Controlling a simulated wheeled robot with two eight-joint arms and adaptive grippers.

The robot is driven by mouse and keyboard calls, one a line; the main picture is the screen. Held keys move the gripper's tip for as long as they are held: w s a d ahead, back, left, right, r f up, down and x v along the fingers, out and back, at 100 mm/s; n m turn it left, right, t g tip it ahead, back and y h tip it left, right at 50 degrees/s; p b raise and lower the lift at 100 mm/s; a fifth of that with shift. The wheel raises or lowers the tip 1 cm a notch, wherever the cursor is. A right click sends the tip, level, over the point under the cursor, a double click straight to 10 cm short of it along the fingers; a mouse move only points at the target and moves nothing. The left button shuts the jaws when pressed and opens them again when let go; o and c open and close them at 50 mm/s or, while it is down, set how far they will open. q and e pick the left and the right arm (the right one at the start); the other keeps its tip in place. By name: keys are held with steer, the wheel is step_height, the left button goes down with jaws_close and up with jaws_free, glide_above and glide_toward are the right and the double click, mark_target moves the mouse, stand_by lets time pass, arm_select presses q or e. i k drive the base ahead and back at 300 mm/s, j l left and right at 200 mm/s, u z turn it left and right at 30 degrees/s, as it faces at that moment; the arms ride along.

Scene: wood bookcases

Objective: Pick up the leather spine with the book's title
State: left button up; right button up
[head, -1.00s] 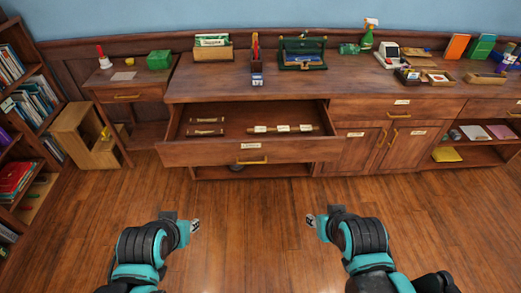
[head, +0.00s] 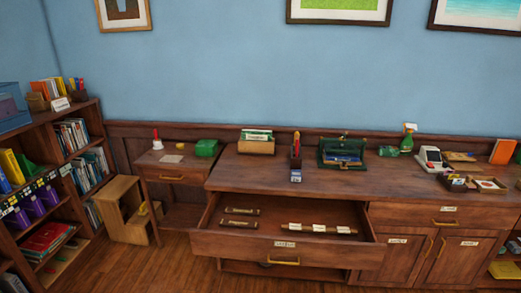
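An open wooden drawer (head: 285,249) juts out from the long cabinet in the middle of the head view. On its left side lie two short brown strips with gold markings, a rear one (head: 242,211) and a front one (head: 239,223). On its right side lies a longer brown strip (head: 319,229) with several pale labels. These may be leather spines, but any title is too small to read, so I cannot tell which one bears the book's title. Neither of my grippers is in view.
The cabinet top holds a card box (head: 257,142), a green case (head: 341,152), a spray bottle (head: 407,138) and a white device (head: 430,158). A small side table (head: 172,172), step stool (head: 122,207) and bookcase (head: 53,177) stand left. Floor shows before the drawer.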

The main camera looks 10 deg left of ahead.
mark_target(229, 223)
steer(key=i+j, duration=1.2)
steer(key=i, duration=0.1)
